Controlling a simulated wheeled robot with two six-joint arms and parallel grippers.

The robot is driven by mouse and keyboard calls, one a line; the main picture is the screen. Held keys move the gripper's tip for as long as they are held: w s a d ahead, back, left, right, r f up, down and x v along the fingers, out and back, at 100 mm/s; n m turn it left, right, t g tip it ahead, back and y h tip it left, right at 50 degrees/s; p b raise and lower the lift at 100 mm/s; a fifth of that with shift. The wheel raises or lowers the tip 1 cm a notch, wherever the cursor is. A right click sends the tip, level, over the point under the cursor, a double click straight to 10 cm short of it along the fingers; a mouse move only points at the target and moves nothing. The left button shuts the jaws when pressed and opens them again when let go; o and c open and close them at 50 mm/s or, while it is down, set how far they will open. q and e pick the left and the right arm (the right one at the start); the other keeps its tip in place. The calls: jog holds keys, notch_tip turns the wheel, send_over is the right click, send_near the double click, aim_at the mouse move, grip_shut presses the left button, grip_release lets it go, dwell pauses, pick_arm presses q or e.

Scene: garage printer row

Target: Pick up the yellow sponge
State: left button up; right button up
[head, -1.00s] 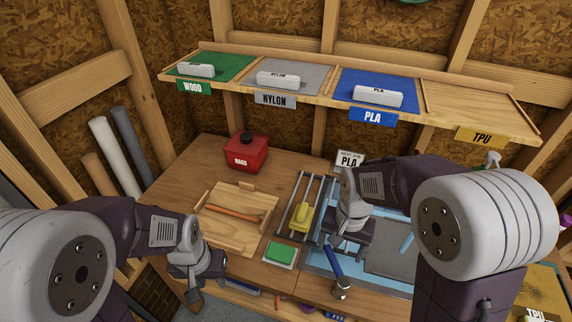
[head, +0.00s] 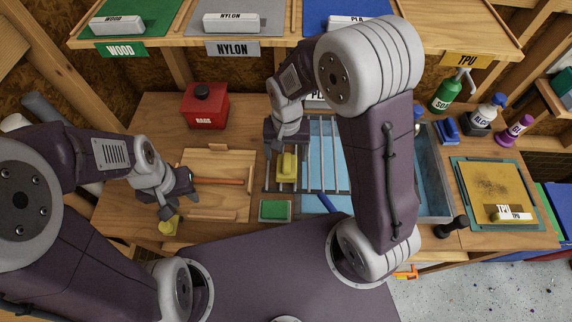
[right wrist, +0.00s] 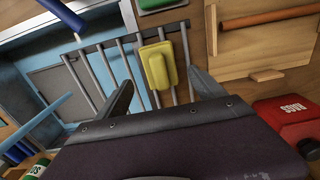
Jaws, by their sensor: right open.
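The yellow sponge (head: 287,167) lies on a rack of metal bars (head: 328,165) in the middle of the workbench. My right gripper (head: 285,148) is at the sponge's far end in the head view. In the right wrist view the sponge (right wrist: 159,66) shows ahead of the gripper, between the lines of its two spread fingers (right wrist: 162,92); I see no contact. The right gripper is open and empty. My left gripper (head: 178,195) is open and empty by the front left corner of the wooden tray.
A green pad (head: 274,210) lies just in front of the sponge. The wooden tray (head: 225,160) with an orange-handled tool stands left of the rack. A red can (head: 205,106) stands behind it. A labelled shelf (head: 270,40) overhangs the bench's back.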

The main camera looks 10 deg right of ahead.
aim_at(287, 160)
jog(key=shift+w+a+f, duration=0.1)
jog(key=shift+w+f, duration=0.05)
jog(key=shift+w, duration=0.1)
jog(key=f, duration=0.4)
jog(key=shift+s+d+f, duration=0.25)
jog(key=shift+s+f, duration=0.05)
jog(key=shift+s, duration=0.05)
jog(key=shift+w+a+f, duration=0.1)
jog(key=shift+w+f, duration=0.1)
jog(key=shift+w, duration=0.05)
jog(key=c, duration=1.5)
jog(key=shift+o, duration=0.2)
jog(key=shift+r, duration=0.1)
jog(key=shift+r, duration=0.35)
jog(key=r, duration=0.2)
jog(key=d+r, duration=0.1)
jog(key=r, duration=0.1)
jog(key=shift+s, duration=0.15)
jog(key=s+d+r, duration=0.3)
jog(key=d+r, duration=0.3)
jog(key=d, duration=0.4)
jog(key=shift+s, duration=0.15)
jog(key=shift+d+r, duration=0.1)
